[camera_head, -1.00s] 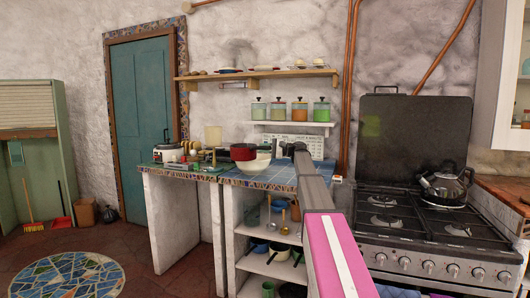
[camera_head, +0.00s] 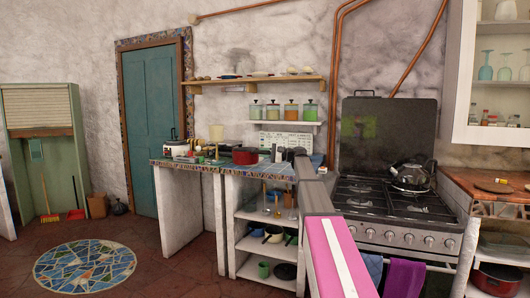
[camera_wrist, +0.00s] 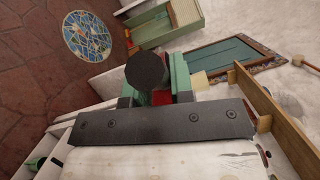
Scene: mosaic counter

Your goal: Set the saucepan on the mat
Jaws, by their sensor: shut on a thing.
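A red saucepan (camera_head: 245,156) with a dark rim is at the counter's back edge, just left of my gripper (camera_head: 279,152) in the head view. In the wrist view, my gripper (camera_wrist: 155,98) is shut on a dark round-ended part, most likely the saucepan's handle (camera_wrist: 147,70). A bit of red shows between the fingers. I cannot tell whether the pan's base touches anything. A flat green patch on the counter, left of the pan, may be the mat (camera_head: 211,162); it is small and partly hidden by items.
The tiled counter (camera_head: 262,170) holds a rice cooker (camera_head: 174,148) and several small things at left. A shelf with several jars (camera_head: 290,111) is above. A stove (camera_head: 390,205) with a kettle (camera_head: 411,174) stands at right. The floor at left is open.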

